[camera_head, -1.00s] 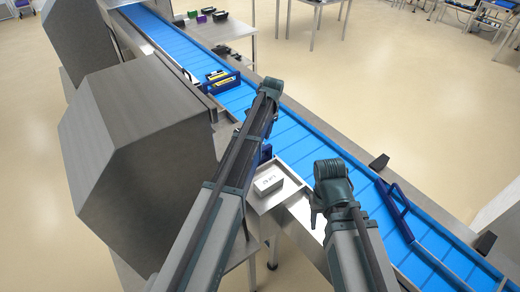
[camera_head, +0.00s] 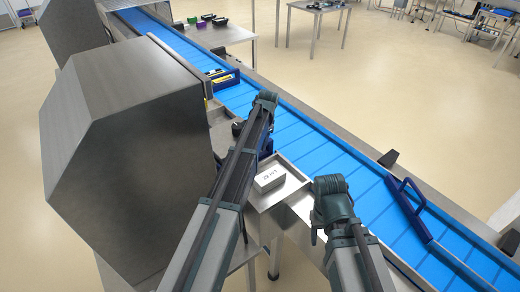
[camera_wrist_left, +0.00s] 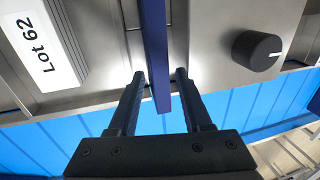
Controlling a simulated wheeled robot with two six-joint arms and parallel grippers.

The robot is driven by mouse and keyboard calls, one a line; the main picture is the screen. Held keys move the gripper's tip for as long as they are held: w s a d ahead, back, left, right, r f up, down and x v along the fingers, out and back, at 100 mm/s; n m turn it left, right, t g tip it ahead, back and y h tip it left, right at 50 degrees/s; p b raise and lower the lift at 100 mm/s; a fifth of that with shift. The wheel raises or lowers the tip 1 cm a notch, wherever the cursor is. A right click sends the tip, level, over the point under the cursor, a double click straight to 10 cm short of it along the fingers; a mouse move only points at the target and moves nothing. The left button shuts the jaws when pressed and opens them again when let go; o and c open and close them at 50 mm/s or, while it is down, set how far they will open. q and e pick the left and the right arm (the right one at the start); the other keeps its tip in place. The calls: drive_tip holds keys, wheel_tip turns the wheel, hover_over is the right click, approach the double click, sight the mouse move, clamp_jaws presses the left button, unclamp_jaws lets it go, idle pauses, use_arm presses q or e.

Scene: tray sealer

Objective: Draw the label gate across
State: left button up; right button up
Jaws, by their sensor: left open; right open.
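A dark blue bar (camera_wrist_left: 156,50) stands between the two fingers of my left gripper (camera_wrist_left: 160,78) in the left wrist view. The fingers are open, one on each side of it, with gaps showing. In the head view, part of this blue piece (camera_head: 266,149) shows beside my left arm, whose fingers are hidden there. I cannot tell for sure whether it is the label gate. Another dark blue frame (camera_head: 409,207) stands across the belt at the right. My right gripper (camera_head: 316,233) points down, open, close to the steel near the belt; its fingers show only in part.
A white block marked Lot 62 (camera_head: 269,180) lies on a steel ledge, also in the wrist view (camera_wrist_left: 40,52). A black knob (camera_wrist_left: 256,51) is right of the bar. The blue belt (camera_head: 310,145) runs past. A large steel housing (camera_head: 130,150) fills the left.

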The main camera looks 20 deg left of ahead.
use_arm(q)
drive_tip(key=shift+f, duration=0.25)
clamp_jaws()
idle(1.4)
